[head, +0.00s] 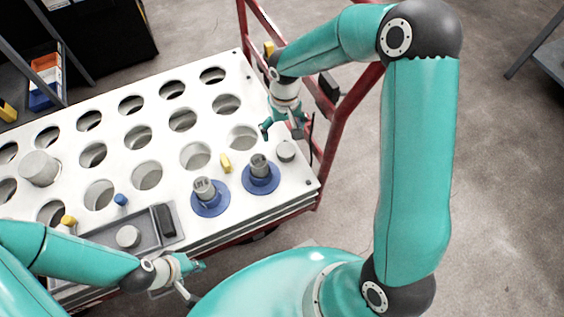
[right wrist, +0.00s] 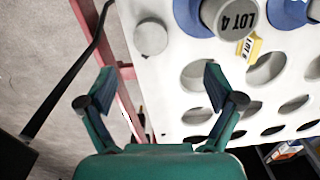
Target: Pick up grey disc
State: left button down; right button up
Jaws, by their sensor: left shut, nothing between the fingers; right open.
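A grey disc (head: 286,151) lies on the white perforated table top near its right edge. It also shows in the right wrist view (right wrist: 151,38), ahead of the fingers and apart from them. My right gripper (head: 287,130) is open and empty just behind the disc; its spread fingers show in the right wrist view (right wrist: 158,88). A second round grey piece (head: 128,237) sits in the grey tray (head: 97,246) at the front left. My left gripper (head: 194,280) is shut and empty, low at the table's front edge.
Two grey cylinders on blue round bases (head: 210,198) (head: 261,174) stand left of the disc, with a yellow tag (head: 225,163) between them. A larger grey cylinder (head: 40,168) stands at the left. Rows of open holes fill the table. A red rail (head: 333,130) runs along its right side.

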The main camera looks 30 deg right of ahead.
jog(key=b, duration=0.2)
send_over(286, 149)
jog(key=f, duration=0.4)
jog(key=a+f, duration=0.1)
jog(key=f, duration=0.1)
jog(key=shift+s+f, duration=0.3)
jog(key=f, duration=0.1)
jog(key=f+b, duration=0.1)
jog(key=f, duration=0.1)
jog(key=d+f, duration=0.1)
jog(key=f, duration=0.1)
jog(key=shift+w, duration=0.2)
jog(key=c, duration=1.4)
jog(key=shift+r, duration=0.1)
